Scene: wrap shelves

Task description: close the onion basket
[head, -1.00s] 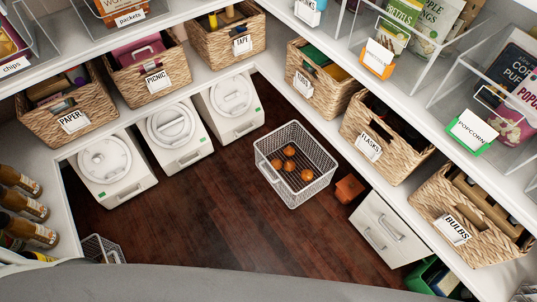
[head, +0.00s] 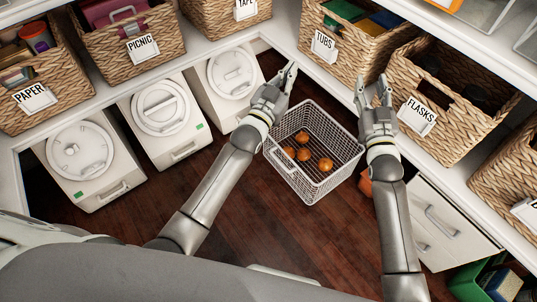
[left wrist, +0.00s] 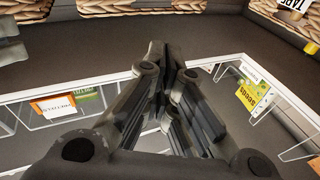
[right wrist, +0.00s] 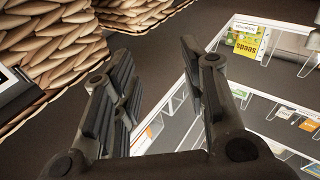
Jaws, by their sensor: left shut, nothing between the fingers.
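The onion basket (head: 301,185) is a white wire basket on the dark wooden floor, with several brown onions (head: 304,154) inside. Its wire handle (head: 287,162) shows at the left front rim. My left gripper (head: 292,68) is above the basket's far left side, shut and empty; its closed fingers also show in the left wrist view (left wrist: 165,55). My right gripper (head: 374,84) is right of the basket's far corner, near the flasks basket; its fingers stand apart and empty in the right wrist view (right wrist: 158,65). Neither gripper visibly touches the basket.
White lidded bins (head: 160,108) stand on the left. Wicker baskets labelled tubs (head: 322,62) and flasks (head: 440,145) line the right shelf. A white drawer unit (head: 440,222) and a small orange-brown object (head: 365,185) are at the right. Floor in front is partly free.

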